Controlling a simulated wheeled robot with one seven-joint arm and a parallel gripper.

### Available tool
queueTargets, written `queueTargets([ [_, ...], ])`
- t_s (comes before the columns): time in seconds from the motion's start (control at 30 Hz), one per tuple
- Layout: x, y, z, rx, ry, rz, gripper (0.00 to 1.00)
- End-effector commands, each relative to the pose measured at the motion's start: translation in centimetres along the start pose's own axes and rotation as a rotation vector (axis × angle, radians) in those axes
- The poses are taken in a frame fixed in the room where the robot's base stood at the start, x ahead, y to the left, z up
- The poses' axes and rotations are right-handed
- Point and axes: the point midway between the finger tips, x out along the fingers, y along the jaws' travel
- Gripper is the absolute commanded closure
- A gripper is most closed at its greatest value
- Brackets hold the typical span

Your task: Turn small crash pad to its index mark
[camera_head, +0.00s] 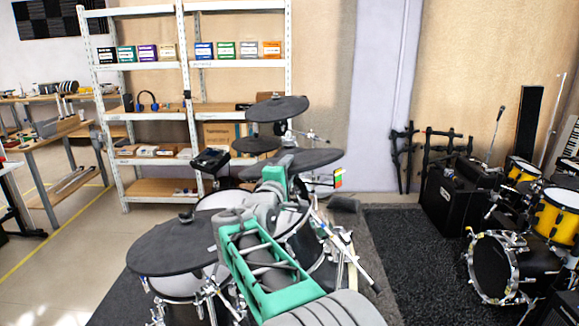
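Several dark round cymbal pads belong to an electronic drum kit in front of me. A high pad (277,108) stands at the back, with a smaller-looking pad (257,144) below and left of it. A wide pad (306,160) is at the middle right, and another wide pad (178,247) is at the near left. I cannot tell for certain which is the small crash pad, and I can make out no index mark. My green and grey arm reaches over the kit. My gripper (273,178) is at its far end, by the wide middle pad; its fingers and any contact cannot be made out.
Drum stands and chrome hardware (340,250) crowd under and right of my arm. A small dark module (211,160) stands left of the pads. White shelving (187,80) is behind. A yellow drum kit (555,217) stands right, past open dark carpet (420,250).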

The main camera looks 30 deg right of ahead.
Motion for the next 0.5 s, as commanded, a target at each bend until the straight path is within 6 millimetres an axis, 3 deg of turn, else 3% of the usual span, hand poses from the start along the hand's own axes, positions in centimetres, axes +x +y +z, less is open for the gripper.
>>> queueTargets([
  [0.33, 0.85, -0.07, -0.04, 0.001, 0.001, -0.001, 0.65],
  [0.5, 0.83, -0.07, -0.03, 0.002, 0.001, -0.001, 0.79],
])
